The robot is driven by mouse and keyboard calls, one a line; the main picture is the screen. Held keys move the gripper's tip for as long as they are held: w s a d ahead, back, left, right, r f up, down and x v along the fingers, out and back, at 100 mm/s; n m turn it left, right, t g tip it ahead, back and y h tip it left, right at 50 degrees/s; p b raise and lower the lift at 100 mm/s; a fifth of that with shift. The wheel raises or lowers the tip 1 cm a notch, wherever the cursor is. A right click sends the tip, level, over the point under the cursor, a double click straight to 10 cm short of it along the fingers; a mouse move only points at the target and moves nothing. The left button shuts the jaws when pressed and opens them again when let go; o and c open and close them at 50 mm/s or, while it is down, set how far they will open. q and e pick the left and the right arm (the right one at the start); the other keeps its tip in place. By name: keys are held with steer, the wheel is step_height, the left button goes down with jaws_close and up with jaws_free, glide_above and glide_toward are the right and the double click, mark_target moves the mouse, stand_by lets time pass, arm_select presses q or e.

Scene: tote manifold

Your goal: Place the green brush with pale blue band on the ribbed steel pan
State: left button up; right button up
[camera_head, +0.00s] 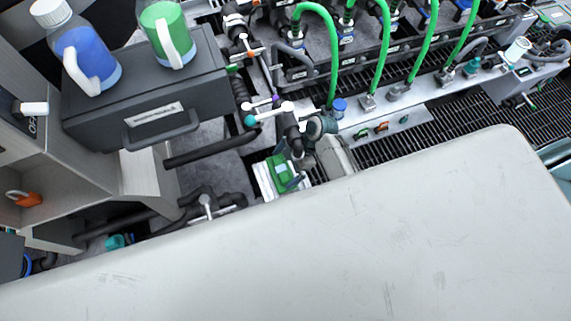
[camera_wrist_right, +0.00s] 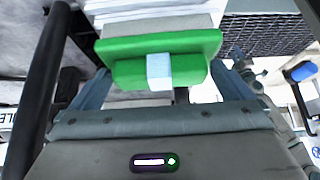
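The green brush (camera_wrist_right: 190,70) with its pale blue band (camera_wrist_right: 158,72) fills the top middle of the right wrist view. It also shows as a small green block (camera_head: 283,172) in the head view, over a white layered stack. My right gripper (camera_wrist_right: 160,82) has one finger on each side of the brush's narrower part. The fingertips are partly hidden by its wide green part, so I cannot tell whether they press on it. In the head view my right gripper (camera_head: 299,178) is mostly hidden. I cannot pick out the ribbed steel pan. My left gripper is not in view.
A dark grey case (camera_head: 150,100) holds blue (camera_head: 85,55) and green (camera_head: 168,30) jugs at upper left. Green hoses (camera_head: 333,50) rise from a metal manifold at the back. Dark pipes (camera_head: 212,150) run left of the brush. A large pale surface (camera_head: 330,240) blocks the foreground.

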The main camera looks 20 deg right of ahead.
steer(key=shift+r, duration=0.1)
steer(key=b+v, duration=0.2)
steer(key=v, duration=1)
